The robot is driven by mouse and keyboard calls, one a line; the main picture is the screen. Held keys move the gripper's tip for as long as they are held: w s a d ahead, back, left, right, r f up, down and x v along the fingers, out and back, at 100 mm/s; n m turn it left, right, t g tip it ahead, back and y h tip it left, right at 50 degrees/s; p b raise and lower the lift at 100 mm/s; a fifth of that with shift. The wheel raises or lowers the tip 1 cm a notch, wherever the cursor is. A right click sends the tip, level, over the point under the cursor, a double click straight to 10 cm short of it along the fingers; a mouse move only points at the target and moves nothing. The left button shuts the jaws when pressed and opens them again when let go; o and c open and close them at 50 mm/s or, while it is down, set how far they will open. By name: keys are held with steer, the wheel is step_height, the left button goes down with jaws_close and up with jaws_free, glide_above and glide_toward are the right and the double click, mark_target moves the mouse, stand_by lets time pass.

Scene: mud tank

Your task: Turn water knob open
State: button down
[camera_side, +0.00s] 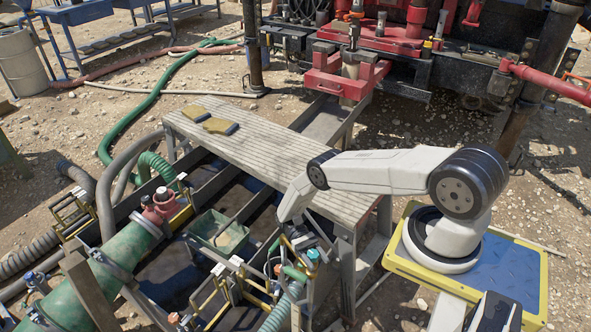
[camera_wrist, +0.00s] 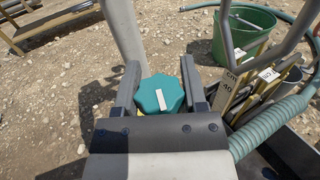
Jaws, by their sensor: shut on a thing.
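The water knob (camera_wrist: 160,95) is a teal, lobed cap with a white bar mark on top, seen in the wrist view between my two dark fingers. It also shows in the side view as a small teal cap (camera_side: 313,255) at the tank's near edge. My gripper (camera_wrist: 160,82) is shut on the knob, with one finger on each side of it. In the side view my arm reaches down to the knob from the right, and the fingertips are hard to make out there. The white mark runs nearly upright in the wrist picture, tilted slightly.
A pale green ribbed hose (camera_wrist: 270,125) runs close on the right in the wrist view, near measuring boards (camera_wrist: 228,92) and a green bucket (camera_wrist: 245,38). A grey pipe (camera_wrist: 124,35) stands behind the knob. A plank walkway (camera_side: 270,155) crosses the tank beside my arm.

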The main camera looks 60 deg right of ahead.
mark_target(318, 257)
steer(key=shift+d+n+g+h, duration=0.1)
steer(key=shift+n+g+h, duration=0.35)
steer(key=shift+n+h, duration=0.55)
steer(key=shift+d+n+g+h, duration=0.1)
steer(key=shift+n+g+h, duration=0.45)
steer(key=shift+h, duration=0.85)
steer(key=shift+c, duration=0.7)
jaws_free()
steer(key=shift+r, duration=0.2)
steer(key=shift+s+r, duration=0.1)
steer(key=shift+r, duration=1.35)
steer(key=s+a+r, duration=0.2)
steer(key=s+r, duration=0.7)
steer(key=s, duration=0.4)
steer(key=shift+s+r, duration=0.35)
steer(key=shift+s, duration=0.05)
